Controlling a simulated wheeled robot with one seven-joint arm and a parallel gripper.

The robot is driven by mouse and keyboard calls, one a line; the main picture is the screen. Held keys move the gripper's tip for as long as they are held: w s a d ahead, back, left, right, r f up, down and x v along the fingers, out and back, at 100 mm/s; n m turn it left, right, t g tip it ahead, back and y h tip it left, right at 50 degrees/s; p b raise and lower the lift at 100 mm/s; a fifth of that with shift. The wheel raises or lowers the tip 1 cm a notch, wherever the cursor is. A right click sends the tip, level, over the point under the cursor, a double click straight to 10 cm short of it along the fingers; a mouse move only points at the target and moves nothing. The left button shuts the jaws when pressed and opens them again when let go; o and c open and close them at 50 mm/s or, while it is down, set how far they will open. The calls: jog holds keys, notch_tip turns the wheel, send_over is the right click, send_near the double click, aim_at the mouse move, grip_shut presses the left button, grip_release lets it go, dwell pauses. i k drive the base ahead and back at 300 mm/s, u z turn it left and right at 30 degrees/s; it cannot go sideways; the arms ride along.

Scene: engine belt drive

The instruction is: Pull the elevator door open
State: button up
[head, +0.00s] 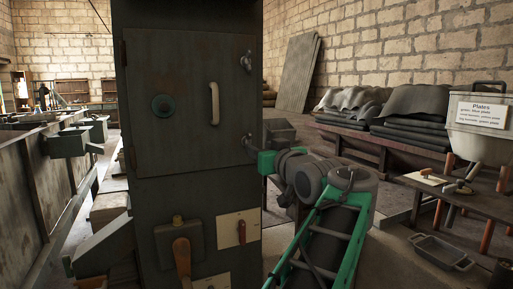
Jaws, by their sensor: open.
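The elevator door (185,100) is a dark grey metal panel on a tall grey casing (150,190). It looks closed, flush with the casing.
Below the door are a wooden lever (182,258) and a switch plate (239,229). At right, a bench (475,195) holds a labelled bin (480,125), with a metal tray (440,252) on the floor. Grey sheets (410,110) lie stacked behind. A long trough (35,175) runs at left.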

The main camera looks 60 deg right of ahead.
aim_at(214, 97)
jog(key=z, duration=1.25)
